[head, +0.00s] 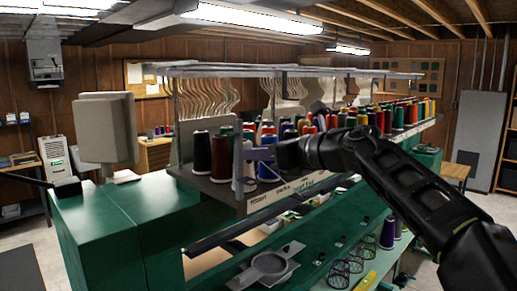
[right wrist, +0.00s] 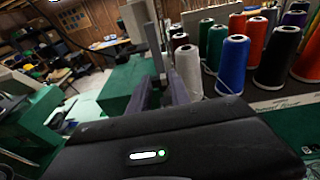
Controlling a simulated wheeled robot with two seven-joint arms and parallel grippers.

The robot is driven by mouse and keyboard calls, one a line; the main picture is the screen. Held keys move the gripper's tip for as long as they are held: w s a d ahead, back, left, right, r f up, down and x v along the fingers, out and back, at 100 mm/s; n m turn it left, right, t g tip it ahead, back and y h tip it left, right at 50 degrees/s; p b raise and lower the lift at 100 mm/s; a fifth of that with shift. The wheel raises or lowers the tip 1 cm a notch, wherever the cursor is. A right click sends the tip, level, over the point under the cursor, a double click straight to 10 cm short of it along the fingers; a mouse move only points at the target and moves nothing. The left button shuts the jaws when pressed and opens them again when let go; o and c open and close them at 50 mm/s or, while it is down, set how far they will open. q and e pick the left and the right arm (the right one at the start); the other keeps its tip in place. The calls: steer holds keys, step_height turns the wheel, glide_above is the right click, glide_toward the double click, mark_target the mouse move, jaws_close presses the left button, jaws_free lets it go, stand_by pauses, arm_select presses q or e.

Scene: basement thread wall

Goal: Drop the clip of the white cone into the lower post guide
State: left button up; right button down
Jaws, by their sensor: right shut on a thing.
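The white cone (right wrist: 188,73) stands upright just right of my fingers in the right wrist view. In the head view the white cone (head: 249,172) shows partly behind my right gripper. My right gripper (head: 254,154) reaches in from the right at the left end of the cone shelf. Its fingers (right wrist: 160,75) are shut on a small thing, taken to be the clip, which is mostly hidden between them. A thin grey upright post (head: 239,170) stands at the fingertips in the head view. I cannot make out which part is the lower post guide. My left gripper is not in view.
Rows of coloured cones (head: 222,155) crowd the labelled shelf (head: 285,190) beside and behind my gripper. A metal overhead rack (head: 290,70) spans above them. A green cabinet (head: 130,225) stands to the left. A grey bracket with a ring (head: 268,264) lies below.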

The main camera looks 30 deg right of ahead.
step_height(320, 180, down, 3)
steer(key=shift+f, duration=0.15)
steer(key=shift+f+b, duration=0.75)
steer(key=shift+f, duration=0.1)
steer(key=shift+s+d, duration=0.1)
steer(key=shift+s, duration=0.1)
steer(key=shift+f, duration=0.15)
stand_by(0.3)
steer(key=c, duration=1.1)
jaws_free()
